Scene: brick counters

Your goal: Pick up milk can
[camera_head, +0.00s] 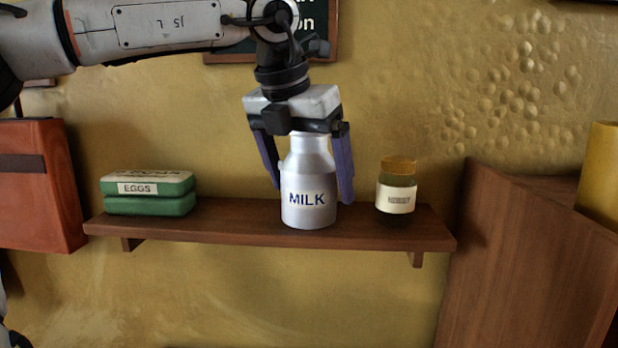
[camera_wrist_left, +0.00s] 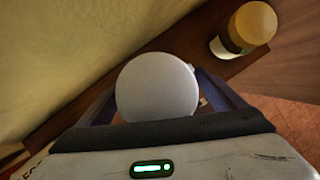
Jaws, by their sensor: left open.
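The milk can (camera_head: 309,190) is silver-white with a "MILK" label and stands upright on the wooden wall shelf (camera_head: 240,222). My left gripper (camera_head: 309,194) is above it, pointing down, with one finger on each side of the can. The fingers are open, and a gap shows between the can's neck and the fingers. In the left wrist view, the can's round top (camera_wrist_left: 157,86) lies between the two fingers (camera_wrist_left: 160,105). My right gripper is not in view.
A green egg carton (camera_head: 150,193) sits at the shelf's left. A jar with an orange lid (camera_head: 397,190) stands right of the can, close to the right finger; it also shows in the left wrist view (camera_wrist_left: 246,28). A wooden cabinet (camera_head: 530,260) is at the right.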

